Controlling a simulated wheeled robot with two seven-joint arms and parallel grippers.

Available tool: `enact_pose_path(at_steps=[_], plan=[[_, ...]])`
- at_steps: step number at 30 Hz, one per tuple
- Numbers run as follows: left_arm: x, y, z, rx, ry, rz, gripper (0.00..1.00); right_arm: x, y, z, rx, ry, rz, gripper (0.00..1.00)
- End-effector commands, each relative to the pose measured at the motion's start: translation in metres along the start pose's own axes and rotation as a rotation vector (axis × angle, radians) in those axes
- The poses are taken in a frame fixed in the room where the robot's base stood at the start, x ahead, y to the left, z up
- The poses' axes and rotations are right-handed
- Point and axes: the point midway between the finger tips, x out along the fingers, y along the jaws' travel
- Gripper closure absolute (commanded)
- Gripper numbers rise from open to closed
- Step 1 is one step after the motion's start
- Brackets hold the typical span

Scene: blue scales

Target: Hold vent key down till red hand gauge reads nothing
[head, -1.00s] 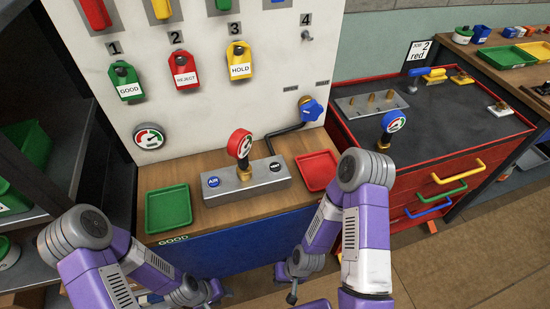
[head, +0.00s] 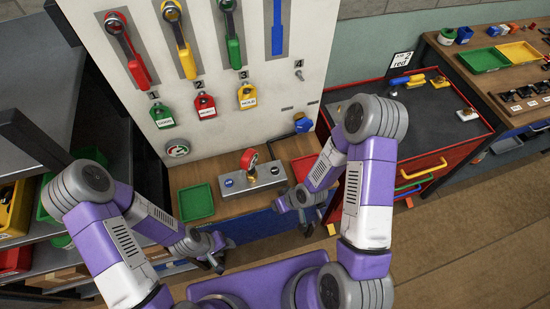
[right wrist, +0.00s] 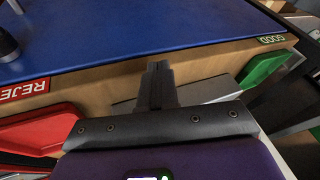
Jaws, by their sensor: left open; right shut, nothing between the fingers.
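The red-rimmed gauge (head: 249,160) stands upright on the grey block (head: 252,181) on the wooden bench. Its dial is too small to read. The vent key (head: 275,170) is on the block's right part, and the blue air key (head: 229,183) is on its left. My left gripper (head: 216,264) is open and empty, low in front of the bench, left of the block. My right gripper (head: 307,228) is in front of the bench, below and right of the block, touching nothing. In the right wrist view its fingers (right wrist: 158,84) are shut and empty.
A green tray (head: 196,203) is left of the block and a red tray (head: 304,167) is right, partly behind my right arm. The white panel with tags and a round gauge (head: 177,149) stands behind. A dark-topped red cabinet (head: 440,118) is at right, shelves at left.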

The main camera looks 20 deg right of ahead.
Motion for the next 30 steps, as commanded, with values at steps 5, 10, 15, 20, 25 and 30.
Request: enact_pose_path(at_steps=[5,10,15,20,25,30], plan=[[-0.004,0.001,0.001,-0.001,-0.002,0.000,0.57,-0.039,0.012,-0.076,-0.500,0.177,0.028,1.00],[-0.003,0.001,0.001,-0.001,-0.002,-0.001,0.57,-0.077,0.016,-0.126,-0.938,0.284,0.080,1.00],[-0.003,0.001,0.001,-0.001,-0.002,-0.001,0.57,-0.103,0.016,-0.150,-1.214,0.328,0.124,1.00],[-0.003,0.001,0.001,-0.001,-0.002,0.000,0.57,-0.112,0.016,-0.156,-1.311,0.338,0.139,1.00],[-0.003,0.001,0.001,-0.001,-0.001,0.000,0.57,-0.112,0.016,-0.156,-1.317,0.337,0.139,1.00],[-0.003,0.001,0.001,-0.001,-0.001,0.000,0.57,-0.112,0.016,-0.156,-1.315,0.337,0.139,1.00]])
